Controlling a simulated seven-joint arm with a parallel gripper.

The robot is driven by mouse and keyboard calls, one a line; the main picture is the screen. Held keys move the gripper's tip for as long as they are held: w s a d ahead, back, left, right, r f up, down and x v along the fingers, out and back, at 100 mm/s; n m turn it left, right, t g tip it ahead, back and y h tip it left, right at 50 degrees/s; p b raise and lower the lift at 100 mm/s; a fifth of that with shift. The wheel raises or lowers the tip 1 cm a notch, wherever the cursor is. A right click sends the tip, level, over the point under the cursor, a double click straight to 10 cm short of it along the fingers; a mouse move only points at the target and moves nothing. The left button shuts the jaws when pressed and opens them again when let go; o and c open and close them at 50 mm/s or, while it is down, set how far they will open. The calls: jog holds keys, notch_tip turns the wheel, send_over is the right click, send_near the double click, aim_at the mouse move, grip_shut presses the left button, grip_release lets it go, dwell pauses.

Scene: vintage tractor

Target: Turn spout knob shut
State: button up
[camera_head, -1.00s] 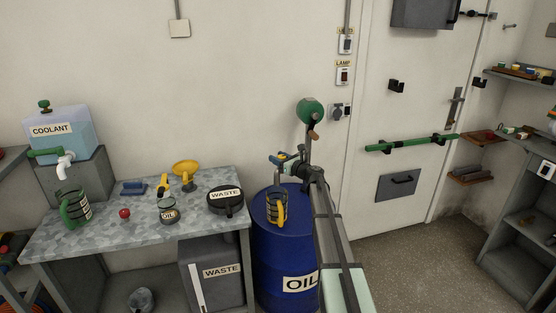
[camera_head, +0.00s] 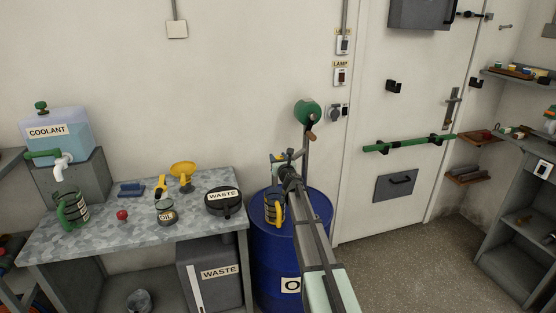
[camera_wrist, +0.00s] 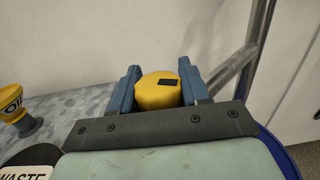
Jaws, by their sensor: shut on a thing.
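The spout knob (camera_wrist: 157,92) is a yellow, many-sided cap with a dark mark on its top, in the wrist view. My gripper (camera_wrist: 159,78) has one blue finger on each side of the knob and is shut on it. In the head view my gripper (camera_head: 278,159) is above the blue oil barrel (camera_head: 268,250), and the knob is mostly hidden by my gripper and wrist. The spout below the knob cannot be made out.
A mug with a yellow handle (camera_head: 274,207) stands on the barrel, close beside my arm. The workbench (camera_head: 120,236) at left holds a black waste pan (camera_head: 223,202) and a yellow funnel (camera_head: 183,171).

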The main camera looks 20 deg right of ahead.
jog(key=shift+w+m+h, duration=0.1)
jog(key=shift+m+h, duration=0.2)
jog(key=shift+h, duration=0.1)
dwell(0.4)
jog(key=o, duration=1)
jog(key=shift+c, duration=0.2)
jog(key=shift+s, duration=0.2)
jog(key=s, duration=1.3)
jog(key=shift+s+a, duration=0.25)
jog(key=shift+a, duration=0.15)
